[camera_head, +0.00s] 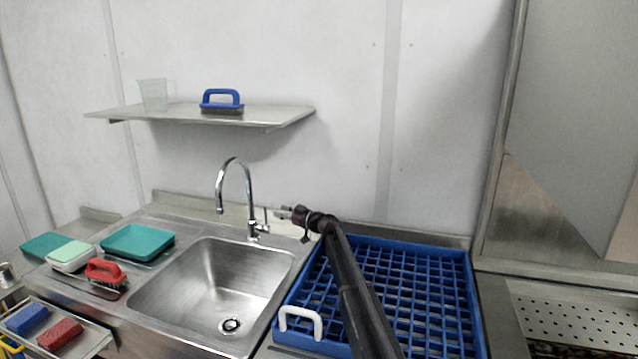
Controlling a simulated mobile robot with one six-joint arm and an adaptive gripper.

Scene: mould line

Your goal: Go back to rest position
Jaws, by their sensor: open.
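My gripper (285,213) is at the end of my dark arm, which reaches up from the bottom of the head view over the blue rack. It is small in the picture, pointing left, close to the tap's lever (265,222). I cannot tell whether it touches the lever. Its jaws are open and nothing shows between them. The chrome tap (236,180) stands behind the steel sink (222,290), and no water stream is visible.
A blue rack (455,290) with a white handle (301,322) lies right of the sink. Teal trays (137,242) and a red brush (105,272) sit to the left. A wall shelf (200,115) holds a clear jug (153,94) and a blue brush (222,99).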

